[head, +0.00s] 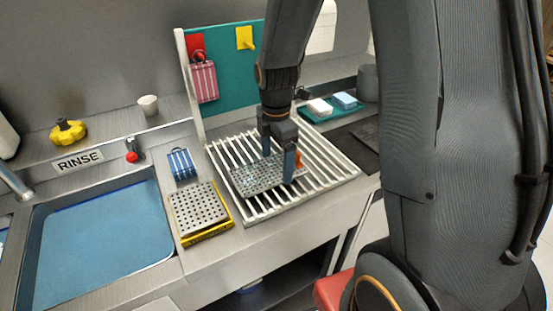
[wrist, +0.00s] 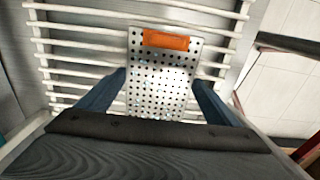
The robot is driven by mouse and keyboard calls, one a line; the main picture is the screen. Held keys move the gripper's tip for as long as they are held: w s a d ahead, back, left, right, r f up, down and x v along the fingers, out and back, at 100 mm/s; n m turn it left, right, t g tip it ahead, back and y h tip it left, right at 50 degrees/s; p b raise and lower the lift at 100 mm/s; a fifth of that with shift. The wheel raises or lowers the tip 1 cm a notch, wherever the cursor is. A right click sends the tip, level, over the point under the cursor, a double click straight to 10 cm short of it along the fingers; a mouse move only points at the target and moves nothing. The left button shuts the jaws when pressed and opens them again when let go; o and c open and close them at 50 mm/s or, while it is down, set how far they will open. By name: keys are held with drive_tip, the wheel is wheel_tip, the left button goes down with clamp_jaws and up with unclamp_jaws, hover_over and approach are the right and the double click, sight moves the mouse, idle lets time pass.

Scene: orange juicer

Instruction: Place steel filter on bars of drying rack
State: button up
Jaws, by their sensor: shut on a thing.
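The steel filter (head: 256,178) is a perforated metal plate with an orange tab (head: 299,160) at one end. It is at the white-barred drying rack (head: 330,166) in the head view. In the wrist view the filter (wrist: 160,85) lies between the two blue fingers, its orange tab (wrist: 166,40) at the far end, with rack bars (wrist: 80,62) behind it. My gripper (head: 278,168) is shut on the filter, over the rack's middle. I cannot tell whether the filter touches the bars.
A second perforated plate (head: 198,208) on a yellow-edged tray sits left of the rack, beside a blue striped item (head: 181,163). The blue sink basin (head: 95,240) is farther left. A teal tray (head: 330,110) with two sponge-like blocks stands behind the rack. Bare bars surround the filter.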

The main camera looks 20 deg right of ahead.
drive_tip(key=shift+f, duration=0.15)
drive_tip(key=o, duration=1)
